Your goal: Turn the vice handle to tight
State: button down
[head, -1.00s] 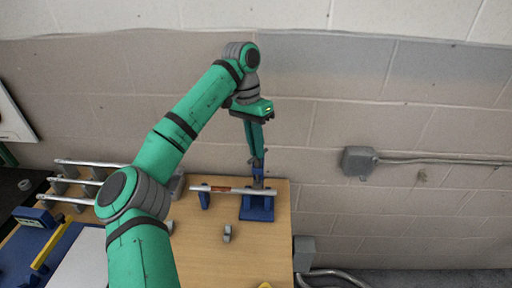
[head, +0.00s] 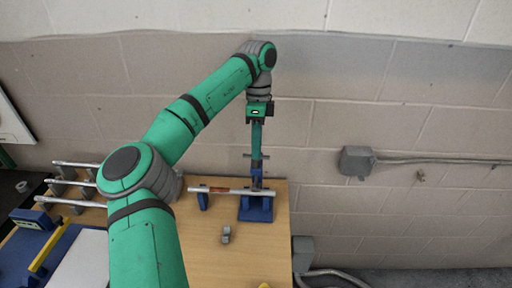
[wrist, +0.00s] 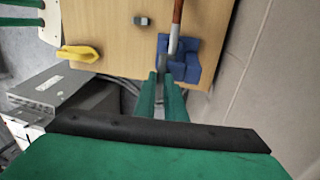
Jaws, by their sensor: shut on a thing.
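The blue vice (head: 256,207) stands at the right end of the wooden table, and it also shows in the wrist view (wrist: 192,71). A silver rod (head: 231,191) with a reddish-brown band lies level through it. The vice handle (head: 247,156) is a thin grey bar at the top of the vice, lying about crosswise in the head view. My gripper (head: 257,151) points straight down over the vice and is shut on the handle. In the wrist view my two green fingers (wrist: 163,78) reach the vice; they hide most of the handle there.
A small blue support (head: 203,201) stands under the rod's left part. A grey clip (head: 226,235) lies on the bare wooden table (head: 200,255). A rod rack (head: 75,181) is at the left. The block wall (head: 340,115) is close behind. A yellow piece (wrist: 80,53) lies at the table edge.

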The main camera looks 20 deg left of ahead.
jog(key=shift+m+y, duration=0.4)
jog(key=shift+m, duration=1.2)
jog(key=c, duration=1.8)
grip_release()
jog(key=shift+d, duration=0.1)
jog(key=shift+r, duration=0.15)
jog(key=r, duration=0.3)
jog(key=w+r, duration=0.1)
jog(key=r, duration=0.3)
jog(key=w+r, duration=0.1)
jog(key=r, duration=0.2)
jog(key=shift+r, duration=0.2)
